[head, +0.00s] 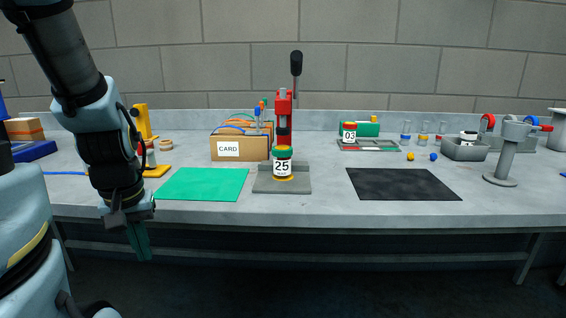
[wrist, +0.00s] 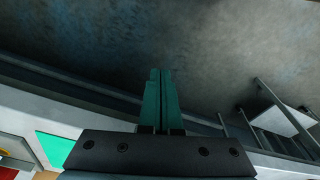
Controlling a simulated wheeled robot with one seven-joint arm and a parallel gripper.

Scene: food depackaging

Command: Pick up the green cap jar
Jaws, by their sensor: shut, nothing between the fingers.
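A jar with a green cap (head: 283,152) and a white label reading 25 stands upright on a grey base plate (head: 303,187) in front of a red press. My gripper (head: 140,255) hangs at the left, in front of the table's front edge, with its green fingers pointing down. It is well to the left of the jar and apart from it. In the wrist view my gripper (wrist: 160,75) has its fingers together with nothing between them. The jar is not in the wrist view.
A green mat (head: 202,184) and a black mat (head: 404,184) lie either side of the base plate. A card box (head: 228,149) and the red press (head: 284,108) stand behind. Another jar (head: 349,133), labelled 03, stands further back. A grey stand (head: 505,155) is at right.

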